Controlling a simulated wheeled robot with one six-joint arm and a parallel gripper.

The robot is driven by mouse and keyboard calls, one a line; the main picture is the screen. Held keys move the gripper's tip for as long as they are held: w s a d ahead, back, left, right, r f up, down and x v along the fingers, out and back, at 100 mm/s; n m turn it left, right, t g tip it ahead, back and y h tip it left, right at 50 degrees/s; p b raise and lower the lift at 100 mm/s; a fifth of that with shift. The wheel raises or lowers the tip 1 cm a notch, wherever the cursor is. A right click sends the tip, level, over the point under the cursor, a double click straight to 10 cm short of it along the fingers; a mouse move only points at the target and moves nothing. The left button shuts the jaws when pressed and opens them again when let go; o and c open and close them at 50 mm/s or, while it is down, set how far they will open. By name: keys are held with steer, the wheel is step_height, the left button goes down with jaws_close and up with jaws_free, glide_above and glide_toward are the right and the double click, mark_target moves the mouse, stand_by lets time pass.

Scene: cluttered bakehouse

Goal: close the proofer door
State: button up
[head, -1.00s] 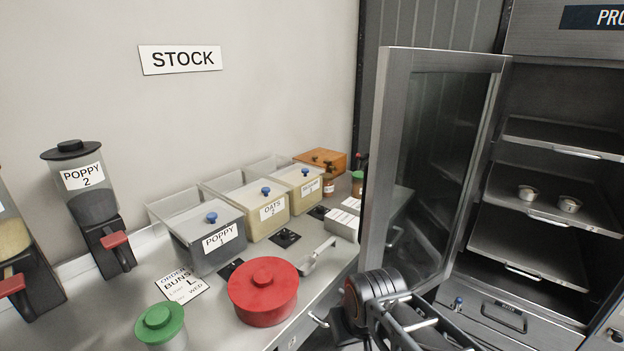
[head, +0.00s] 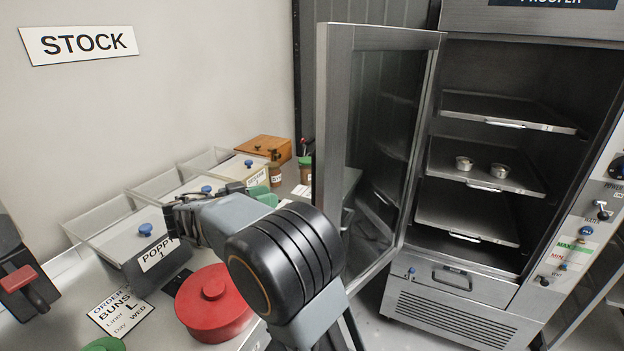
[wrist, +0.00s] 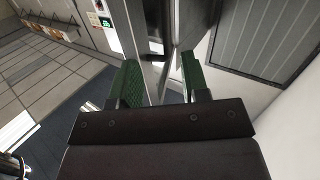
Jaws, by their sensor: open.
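The proofer door (head: 330,110) is a steel-framed glass panel. It stands swung wide open on the left of the proofer (head: 470,310), and its shelves are exposed. My gripper (head: 263,196) is left of the door over the counter, partly hidden behind my arm; its green fingers just show. In the wrist view my gripper (wrist: 162,80) is open and empty, with green pads on both fingers. Upright steel and dark edges show beyond and between the fingertips, probably the door's frame; I cannot tell whether they touch.
Two small metal tins (head: 482,168) sit on a proofer shelf. On the counter left are a red lidded pot (head: 213,305), a poppy bin (head: 160,255), more bins and a wooden box (head: 262,148). Floor is clear before the proofer.

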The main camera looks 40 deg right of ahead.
steer(key=d+m+p, duration=0.1)
steer(key=d+p, duration=0.3)
steer(key=d, duration=0.9)
steer(key=shift+d+r+h, duration=0.2)
steer(key=shift+r+h, duration=0.1)
steer(key=shift+h, duration=0.1)
steer(key=shift+s, duration=0.1)
jaws_close()
